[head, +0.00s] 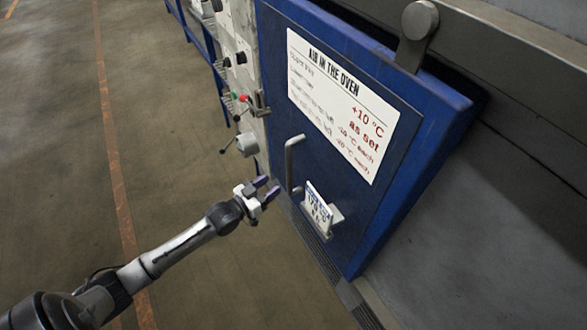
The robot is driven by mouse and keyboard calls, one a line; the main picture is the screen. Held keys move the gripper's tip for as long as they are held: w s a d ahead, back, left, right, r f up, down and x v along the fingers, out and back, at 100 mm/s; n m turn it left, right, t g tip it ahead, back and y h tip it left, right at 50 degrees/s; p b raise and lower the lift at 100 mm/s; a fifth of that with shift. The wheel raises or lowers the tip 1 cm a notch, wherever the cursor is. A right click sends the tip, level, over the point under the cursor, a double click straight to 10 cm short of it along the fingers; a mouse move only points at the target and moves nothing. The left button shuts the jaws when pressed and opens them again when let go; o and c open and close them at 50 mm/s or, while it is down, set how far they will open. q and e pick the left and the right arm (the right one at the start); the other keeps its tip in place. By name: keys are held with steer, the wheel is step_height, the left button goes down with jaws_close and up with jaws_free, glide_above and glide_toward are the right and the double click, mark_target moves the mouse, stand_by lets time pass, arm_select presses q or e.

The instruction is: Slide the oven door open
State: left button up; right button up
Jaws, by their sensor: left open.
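The blue oven door (405,135) fills the right middle of the head view and bears a white printed sign (342,105). A grey bar handle (289,165) stands out from the door near its left edge. My left gripper (268,190) is open and empty. In the picture it is just left of the handle's lower end, and I see a small gap between them. A small white card in a holder (320,212) sits on the door to the right of the handle. My right gripper is not in view.
A light control panel with knobs and buttons (241,80) stands left of the door. A roller hanger (418,22) joins the door top to a grey rail (510,40). A floor grating (318,250) runs below the door. The floor (60,150) at left is clear.

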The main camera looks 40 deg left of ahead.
mark_target(287, 173)
arm_select(q)
steer(key=w, duration=0.3)
steer(key=w+d, duration=0.1)
steer(key=w, duration=0.6)
steer(key=shift+d+b, duration=0.25)
steer(key=shift+b, duration=0.05)
steer(key=shift+c, duration=0.3)
jaws_close()
